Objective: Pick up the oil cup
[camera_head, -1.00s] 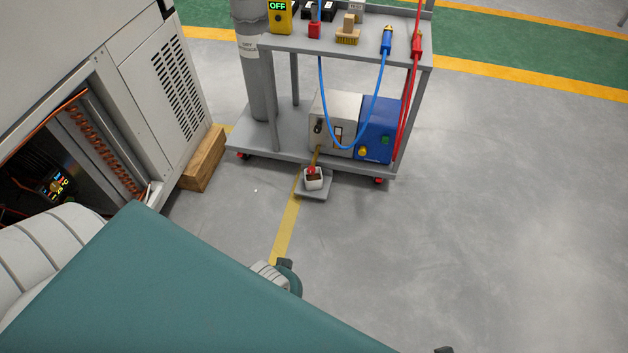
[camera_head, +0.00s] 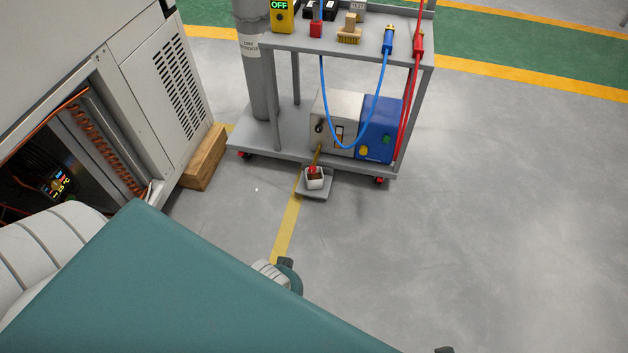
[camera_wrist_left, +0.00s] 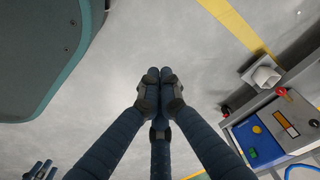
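The oil cup looks to be the small white cup (camera_head: 315,181) on a small grey plate (camera_head: 314,194) on the floor at the cart's front edge. Something red shows at its top. The cup (camera_wrist_left: 266,76) and plate (camera_wrist_left: 254,73) also appear at the right of the left wrist view. My left gripper (camera_wrist_left: 160,74) has its dark fingers together, empty, over bare floor and apart from the cup. Fingers that look like my right gripper (camera_wrist_left: 41,168) show small at the lower left of that view; their opening is unclear. Neither gripper shows clearly in the head view.
A grey cart (camera_head: 270,152) stands behind the cup, carrying a blue box (camera_head: 378,128), a grey box and a cylinder (camera_head: 258,75). Blue and red hoses hang from it. A wooden block (camera_head: 204,160) and a large open cabinet (camera_head: 130,90) stand left. The floor at right is clear.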

